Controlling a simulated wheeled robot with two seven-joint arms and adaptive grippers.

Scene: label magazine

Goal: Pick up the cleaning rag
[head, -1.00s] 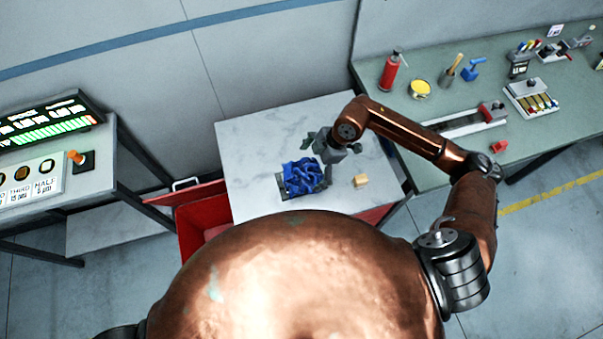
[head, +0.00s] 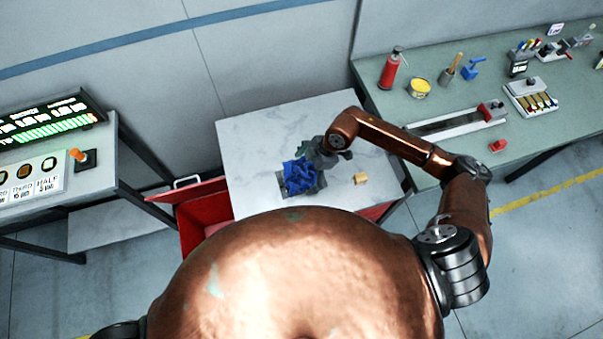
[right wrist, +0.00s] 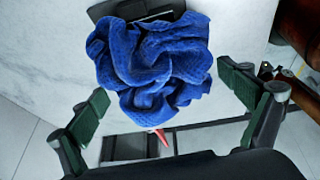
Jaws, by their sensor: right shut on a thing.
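The cleaning rag (head: 298,178) is a crumpled blue cloth on a dark flat tray (head: 281,184) on the white marbled table. My right gripper (head: 310,158) is at the rag's upper right side, low against it, and is shut on it. In the right wrist view the rag (right wrist: 150,65) bulges between the green-padded fingers of the gripper (right wrist: 162,85), which stand wide to its sides. The grip points are hard to make out. My left gripper is not in view.
A small wooden block (head: 360,178) lies on the table right of the rag. A red open drawer (head: 190,232) is at the table's left. A green bench (head: 430,115) with a red extinguisher (head: 390,68) and tools stands at the right. The table's far part is clear.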

